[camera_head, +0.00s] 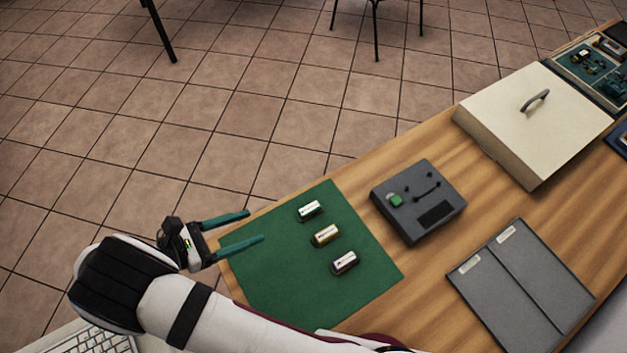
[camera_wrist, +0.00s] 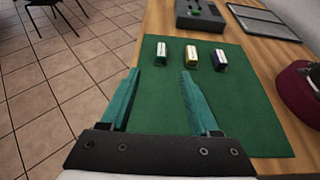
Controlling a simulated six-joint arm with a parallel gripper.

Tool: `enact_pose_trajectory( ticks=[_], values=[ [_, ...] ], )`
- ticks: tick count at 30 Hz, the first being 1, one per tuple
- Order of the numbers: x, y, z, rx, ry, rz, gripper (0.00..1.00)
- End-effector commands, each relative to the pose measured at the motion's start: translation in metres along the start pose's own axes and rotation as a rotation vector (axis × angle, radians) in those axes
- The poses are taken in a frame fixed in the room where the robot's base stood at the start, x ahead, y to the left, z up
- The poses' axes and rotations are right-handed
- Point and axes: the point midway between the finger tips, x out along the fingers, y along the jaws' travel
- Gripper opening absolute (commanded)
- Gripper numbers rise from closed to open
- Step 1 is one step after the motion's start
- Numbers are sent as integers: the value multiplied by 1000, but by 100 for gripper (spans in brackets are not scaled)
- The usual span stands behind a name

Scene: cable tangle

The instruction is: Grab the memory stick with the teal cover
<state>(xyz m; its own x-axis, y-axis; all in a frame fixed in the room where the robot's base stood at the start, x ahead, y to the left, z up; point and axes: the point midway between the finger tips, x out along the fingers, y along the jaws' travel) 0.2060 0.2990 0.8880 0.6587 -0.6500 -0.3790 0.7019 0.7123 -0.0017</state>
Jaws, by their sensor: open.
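Three small memory sticks lie in a row on a green mat (camera_head: 290,285). The one with the teal-green cover (camera_head: 309,210) is farthest back in the head view and leftmost in the wrist view (camera_wrist: 162,56). A yellow-covered stick (camera_head: 326,235) is in the middle, also in the wrist view (camera_wrist: 190,58). A dark-covered stick (camera_head: 344,262) is nearest in the head view and rightmost in the wrist view (camera_wrist: 219,61). My gripper (camera_head: 255,226) is open and empty at the mat's left edge, apart from the sticks. In the wrist view its teal fingers (camera_wrist: 160,73) point toward the row.
A grey device (camera_head: 430,215) stands right of the mat on the wooden table (camera_head: 480,215). Grey panels (camera_head: 525,290) lie at front right, and a cream box with a handle (camera_head: 540,130) stands farther back. Bare mat surrounds the sticks.

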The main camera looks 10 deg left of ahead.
Motion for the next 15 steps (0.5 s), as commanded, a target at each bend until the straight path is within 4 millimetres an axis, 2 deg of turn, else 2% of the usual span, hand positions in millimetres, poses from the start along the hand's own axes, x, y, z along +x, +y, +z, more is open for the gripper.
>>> enact_pose_trajectory(
  ticks=[6,9,15],
  values=[
    [63,-1,1,0,1,-8,62],
    [84,-2,0,3,2,-8,62],
    [114,-3,-2,2,3,-9,62]
  ],
)
